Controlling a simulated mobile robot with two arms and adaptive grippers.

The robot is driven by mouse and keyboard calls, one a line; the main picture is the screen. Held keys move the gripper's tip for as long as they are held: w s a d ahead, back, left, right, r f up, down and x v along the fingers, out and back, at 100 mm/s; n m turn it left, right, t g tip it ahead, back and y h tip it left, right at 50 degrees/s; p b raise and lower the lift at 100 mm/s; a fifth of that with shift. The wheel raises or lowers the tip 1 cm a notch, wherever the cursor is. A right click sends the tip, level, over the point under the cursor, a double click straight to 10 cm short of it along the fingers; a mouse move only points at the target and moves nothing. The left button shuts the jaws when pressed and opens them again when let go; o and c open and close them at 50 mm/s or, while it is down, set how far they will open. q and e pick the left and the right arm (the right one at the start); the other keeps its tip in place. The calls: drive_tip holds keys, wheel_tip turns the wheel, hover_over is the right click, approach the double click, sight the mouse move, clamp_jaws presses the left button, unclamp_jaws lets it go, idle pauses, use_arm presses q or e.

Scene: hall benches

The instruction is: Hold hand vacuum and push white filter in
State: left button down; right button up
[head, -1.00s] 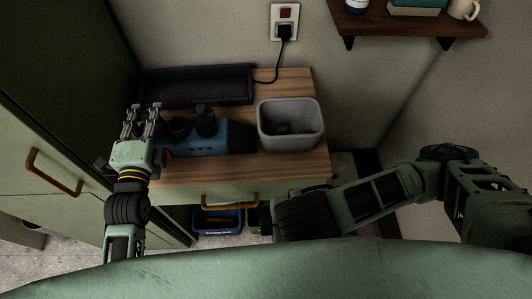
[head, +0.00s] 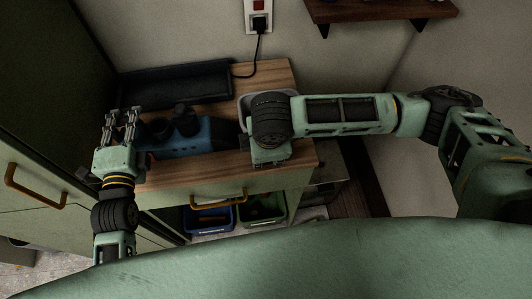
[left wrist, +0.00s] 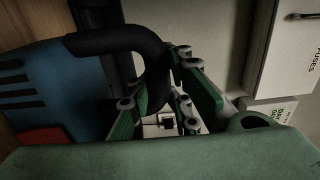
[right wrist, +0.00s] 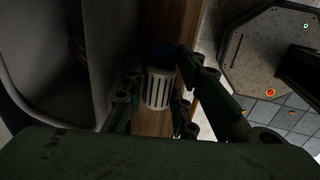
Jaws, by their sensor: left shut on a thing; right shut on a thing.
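The blue and black hand vacuum (head: 176,143) lies on the wooden top. Its black loop handle (left wrist: 150,50) runs between the fingers of my left gripper (head: 122,122), which is shut on it at the vacuum's left end. The white slotted filter (right wrist: 158,90) sits between the fingers of my right gripper (right wrist: 155,95), which is shut on it. A dark blue part, probably the vacuum, shows just beyond the filter; I cannot tell whether they touch. In the head view my right arm hides the filter and the fingers.
A grey bin (right wrist: 50,60) stands close beside my right gripper, mostly covered by my arm in the head view. A long black tray (head: 175,83) lies at the back. A shelf (head: 380,12) hangs at back right. Blue and green bins (head: 262,208) sit below the top.

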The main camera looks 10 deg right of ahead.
drive_tip(key=shift+f, duration=0.7)
drive_tip(key=shift+f, duration=0.1)
drive_tip(key=o, duration=0.8)
drive_tip(key=shift+c, duration=0.2)
